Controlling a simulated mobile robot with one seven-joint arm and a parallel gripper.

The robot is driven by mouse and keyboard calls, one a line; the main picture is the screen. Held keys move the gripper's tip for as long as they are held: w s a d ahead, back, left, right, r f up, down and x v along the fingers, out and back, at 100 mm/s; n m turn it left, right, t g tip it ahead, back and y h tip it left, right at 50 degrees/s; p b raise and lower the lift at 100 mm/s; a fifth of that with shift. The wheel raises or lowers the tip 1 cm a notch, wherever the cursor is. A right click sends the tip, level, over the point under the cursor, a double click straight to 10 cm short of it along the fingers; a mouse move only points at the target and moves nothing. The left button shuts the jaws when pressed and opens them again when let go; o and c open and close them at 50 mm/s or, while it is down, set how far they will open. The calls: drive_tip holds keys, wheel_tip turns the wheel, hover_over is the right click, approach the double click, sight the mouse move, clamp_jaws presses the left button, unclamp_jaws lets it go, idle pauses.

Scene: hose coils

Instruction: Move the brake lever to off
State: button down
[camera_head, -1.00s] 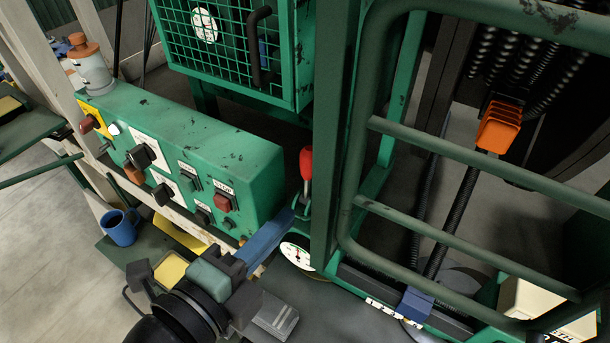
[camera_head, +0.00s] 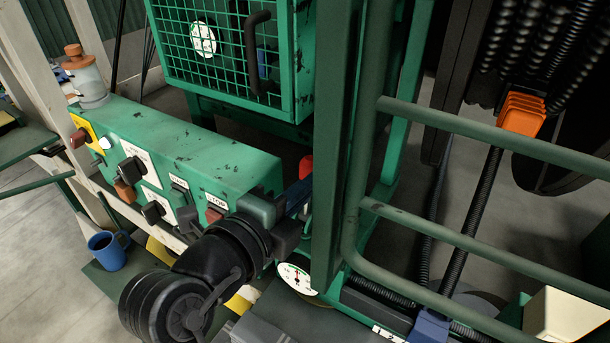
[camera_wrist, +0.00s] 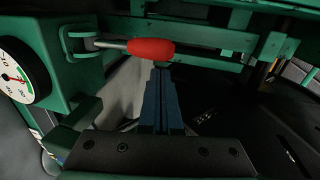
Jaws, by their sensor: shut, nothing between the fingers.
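The brake lever has a red grip (camera_head: 306,167) and stands beside the right end of the green control box in the head view, its lower part hidden behind my gripper. In the wrist view its red grip (camera_wrist: 152,48) sits on a metal shaft that runs left into a green bracket. My gripper (camera_head: 302,188) has blue fingers, which are shut with nothing between them. In the wrist view the fingertips (camera_wrist: 161,70) are just below the red grip in the picture. I cannot tell whether they touch it.
The green control box (camera_head: 160,135) with knobs and buttons is left of my gripper. A round gauge (camera_head: 297,279) sits below it. A green post (camera_head: 335,130) and railing (camera_head: 480,130) stand close on the right. A mesh cage (camera_head: 225,50) is behind.

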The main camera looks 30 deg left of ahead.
drive_tip(key=shift+w+a+f, duration=0.1)
drive_tip(key=shift+w+a, duration=0.2)
drive_tip(key=shift+a, duration=0.05)
drive_tip(key=w+g+p, duration=0.2)
drive_tip(key=p, duration=0.1)
drive_tip(key=w+g+p, duration=0.2)
drive_tip(key=shift+a+r+p, duration=0.1)
drive_tip(key=shift+r+p, duration=0.1)
drive_tip(key=shift+p, duration=0.2)
drive_tip(key=shift+s, duration=0.15)
drive_tip(key=b+v, duration=0.3)
drive_tip(key=v, duration=1)
drive_tip(key=shift+s+b, duration=0.3)
drive_tip(key=shift+s, duration=0.25)
